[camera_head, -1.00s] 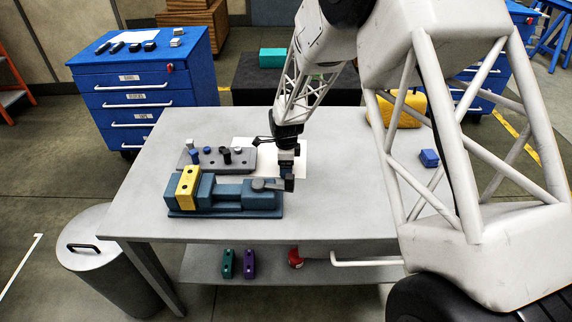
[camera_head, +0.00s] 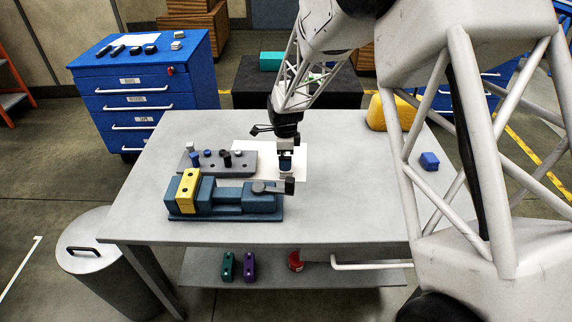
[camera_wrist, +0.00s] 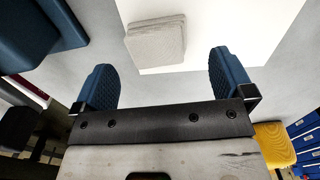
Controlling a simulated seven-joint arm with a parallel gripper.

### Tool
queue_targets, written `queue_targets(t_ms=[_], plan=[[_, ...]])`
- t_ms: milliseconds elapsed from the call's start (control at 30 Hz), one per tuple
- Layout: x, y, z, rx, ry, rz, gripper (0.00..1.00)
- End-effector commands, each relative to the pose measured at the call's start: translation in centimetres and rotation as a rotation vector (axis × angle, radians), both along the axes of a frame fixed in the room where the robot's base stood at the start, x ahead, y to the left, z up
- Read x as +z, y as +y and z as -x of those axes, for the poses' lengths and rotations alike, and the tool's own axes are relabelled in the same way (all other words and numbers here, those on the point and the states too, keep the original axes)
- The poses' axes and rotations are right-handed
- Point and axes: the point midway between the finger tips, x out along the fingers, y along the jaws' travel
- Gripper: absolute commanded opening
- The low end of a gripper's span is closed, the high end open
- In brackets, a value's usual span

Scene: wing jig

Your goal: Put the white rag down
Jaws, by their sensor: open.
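The white rag (camera_wrist: 155,40) is a small folded, light grey-white square. In the wrist view it lies flat on a white sheet (camera_wrist: 240,35), ahead of my open fingers and apart from both. My gripper (camera_wrist: 163,68) has its two blue fingers spread wide, with nothing between them. In the head view my gripper (camera_head: 286,165) is over the right part of the white sheet (camera_head: 299,152), behind the vise handle.
A blue vise (camera_head: 225,200) with a yellow block (camera_head: 188,190) stands in front of the sheet. A grey rack (camera_head: 215,165) with pegs is to the left. A blue block (camera_head: 429,161) and a yellow object (camera_head: 377,113) are on the right. The table's front right is clear.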

Motion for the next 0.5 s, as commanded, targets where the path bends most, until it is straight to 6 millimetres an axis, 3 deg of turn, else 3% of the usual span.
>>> queue_targets(t_ms=[200, 500], plan=[[1.9, 0.0, -0.1, 0.000, -0.003, -0.001, 0.99], [2.3, 0.0, -0.1, 0.000, -0.002, 0.000, 0.99]])
